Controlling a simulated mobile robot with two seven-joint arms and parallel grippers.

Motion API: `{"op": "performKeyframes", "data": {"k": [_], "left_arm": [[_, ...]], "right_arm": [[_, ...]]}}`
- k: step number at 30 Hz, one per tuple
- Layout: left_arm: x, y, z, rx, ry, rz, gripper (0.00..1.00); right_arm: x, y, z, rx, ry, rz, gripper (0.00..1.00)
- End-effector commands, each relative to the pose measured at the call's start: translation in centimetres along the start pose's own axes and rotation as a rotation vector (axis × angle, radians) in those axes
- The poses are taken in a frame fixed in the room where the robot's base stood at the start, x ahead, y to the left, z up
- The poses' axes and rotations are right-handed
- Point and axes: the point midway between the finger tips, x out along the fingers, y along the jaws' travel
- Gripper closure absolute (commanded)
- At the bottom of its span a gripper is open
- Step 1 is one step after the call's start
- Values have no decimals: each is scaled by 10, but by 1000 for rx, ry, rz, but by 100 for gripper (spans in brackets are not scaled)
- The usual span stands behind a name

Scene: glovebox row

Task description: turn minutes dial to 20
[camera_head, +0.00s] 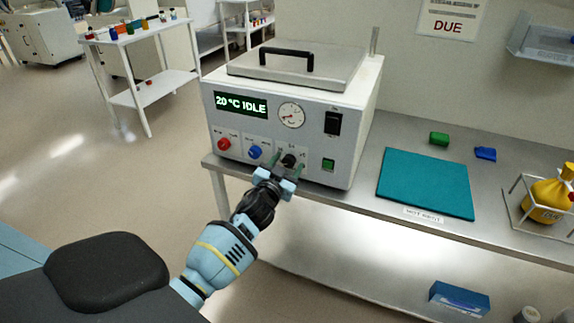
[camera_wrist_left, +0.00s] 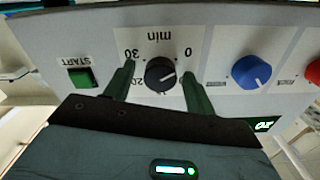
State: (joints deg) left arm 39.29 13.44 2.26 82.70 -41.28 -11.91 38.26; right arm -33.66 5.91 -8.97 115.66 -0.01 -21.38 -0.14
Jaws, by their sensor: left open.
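The black minutes dial (camera_head: 289,160) is on the lower front panel of a white bench unit (camera_head: 352,150). In the left wrist view the dial (camera_wrist_left: 160,74) appears upside down, under the word "min", with 0, 20 and 30 readable around it. The direction of its pointer is hard to make out. My left gripper (camera_head: 288,167) is at the panel in front of the dial. Its two green fingers (camera_wrist_left: 158,72) are open, one on each side of the knob, with visible gaps between them and it. My right gripper is not in view.
A blue knob (camera_head: 255,152) and a red knob (camera_head: 223,144) sit left of the dial. A green START button (camera_head: 328,165) is to its right. The display (camera_head: 241,104) reads 20 °C IDLE. A teal mat (camera_head: 427,183) lies on the bench at right.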

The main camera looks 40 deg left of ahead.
Motion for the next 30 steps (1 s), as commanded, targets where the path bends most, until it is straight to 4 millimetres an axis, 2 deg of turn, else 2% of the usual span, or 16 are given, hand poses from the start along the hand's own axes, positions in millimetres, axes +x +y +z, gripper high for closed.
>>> {"op": "performKeyframes", "data": {"k": [7, 18, 30], "left_arm": [[1, 0, 0, 0, 1, 0, 45], [1, 0, 0, 0, 0, 0, 89], [0, 0, 0, 89, 0, 0, 89]], "right_arm": [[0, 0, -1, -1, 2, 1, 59], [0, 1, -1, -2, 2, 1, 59], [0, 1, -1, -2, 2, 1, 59]]}}
